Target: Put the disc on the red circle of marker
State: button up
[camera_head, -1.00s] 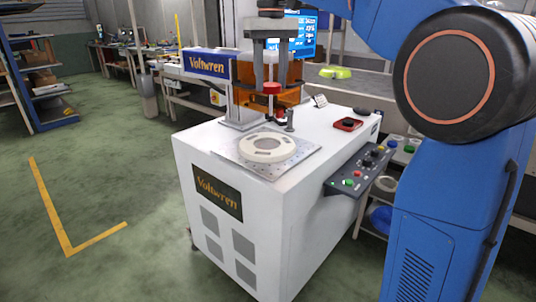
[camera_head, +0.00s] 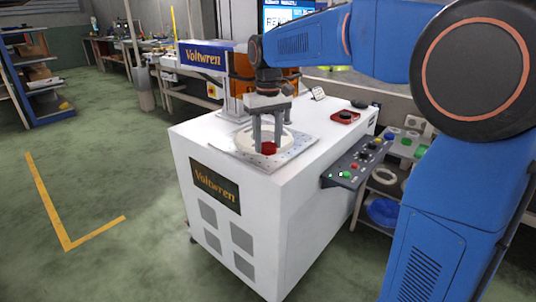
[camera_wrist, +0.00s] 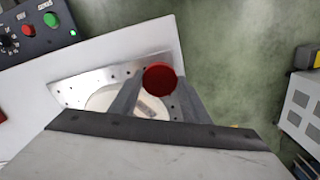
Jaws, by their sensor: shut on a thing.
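My gripper (camera_head: 267,143) points down over the white marker machine and is shut on a small red disc (camera_head: 269,149). The red disc also shows between the fingertips in the wrist view (camera_wrist: 160,78). Below it is a cream round fixture (camera_head: 288,143) on a perforated metal plate (camera_head: 295,158); the fixture also shows in the wrist view (camera_wrist: 101,99). The disc appears just above or at the fixture; I cannot tell whether they touch. No red circle can be made out on the fixture, whose middle is partly hidden by fingers and disc.
The marker's orange guard (camera_head: 290,84) and its blue Voltwren head (camera_head: 204,57) stand behind my gripper. A control panel (camera_head: 356,166) with buttons juts from the right side. A red-topped box (camera_head: 345,117) sits on the machine top at the back right.

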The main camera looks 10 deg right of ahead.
aim_at(268, 145)
jog(key=shift+f, duration=2.4)
jog(key=o, duration=1.1)
jog(key=shift+f, duration=0.1)
notch_tip(268, 145, up, 12)
jog(key=shift+r, duration=0.15)
